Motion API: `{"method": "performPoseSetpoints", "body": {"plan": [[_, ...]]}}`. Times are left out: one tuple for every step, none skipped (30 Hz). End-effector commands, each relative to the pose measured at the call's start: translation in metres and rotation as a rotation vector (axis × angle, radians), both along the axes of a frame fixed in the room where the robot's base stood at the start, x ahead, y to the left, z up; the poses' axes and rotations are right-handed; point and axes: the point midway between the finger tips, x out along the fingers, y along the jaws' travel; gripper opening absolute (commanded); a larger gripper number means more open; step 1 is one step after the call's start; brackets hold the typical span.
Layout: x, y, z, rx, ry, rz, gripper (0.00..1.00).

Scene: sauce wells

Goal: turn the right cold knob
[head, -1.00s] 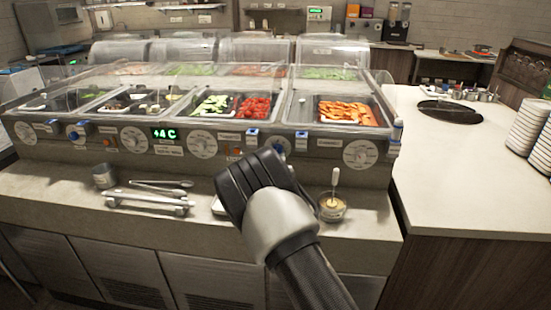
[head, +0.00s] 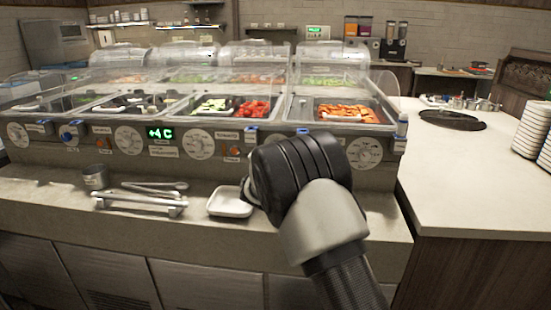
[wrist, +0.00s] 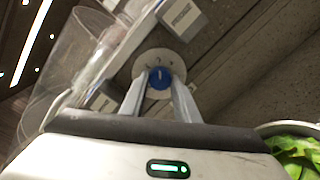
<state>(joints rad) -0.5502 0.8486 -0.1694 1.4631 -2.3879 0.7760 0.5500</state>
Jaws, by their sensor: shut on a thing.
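In the wrist view a blue knob (wrist: 160,77) sits on a round white dial with dark marks. My gripper (wrist: 160,84) is closed on this knob, one finger on each side of it. In the head view my dark hand and wrist cover that part of the counter front, so the gripped knob and my fingertips are hidden there. Another blue knob (head: 66,138) shows at the left of the same panel. A green display (head: 160,133) reads +4 C.
Clear covers and food wells (head: 344,112) stand above the panel. On the ledge are a white dish (head: 230,203), metal tongs (head: 140,201) and a metal cup (head: 95,177). Stacked plates (head: 531,130) stand on the right counter. A bowl of greens (wrist: 297,150) shows in the wrist view.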

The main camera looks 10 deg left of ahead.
Motion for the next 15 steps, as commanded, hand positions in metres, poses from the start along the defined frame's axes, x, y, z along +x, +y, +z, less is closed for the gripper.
{"method": "performPoseSetpoints", "body": {"plan": [[-0.0004,0.0001,-0.0016,0.004,0.002,0.0,0.06],[-0.0003,0.0002,-0.0014,0.005,0.002,0.0,0.06],[-0.0004,0.0002,-0.0012,0.007,0.002,0.0,0.06],[-0.0004,0.0002,-0.0011,0.007,0.002,0.0,0.06],[-0.0004,0.0002,-0.001,0.007,0.002,0.0,0.06],[-0.0004,0.0002,-0.001,0.007,0.002,0.0,0.06],[-0.0004,0.0002,-0.001,0.007,0.003,0.0,0.06],[-0.0004,0.0002,-0.001,0.007,0.002,0.0,0.06],[-0.0004,0.0002,-0.001,0.007,0.003,0.0,0.06],[-0.0004,0.0003,-0.001,0.007,0.003,0.0,0.06],[-0.0004,0.0002,-0.0011,0.007,0.003,0.0,0.06],[-0.0004,0.0002,-0.0011,0.006,0.003,0.0,0.06],[-0.0004,0.0002,-0.001,0.006,0.002,0.0,0.33],[-0.0004,0.0002,-0.0011,0.006,0.002,0.0,0.38],[-0.0003,0.0002,-0.001,0.006,0.002,0.0,0.45]]}}
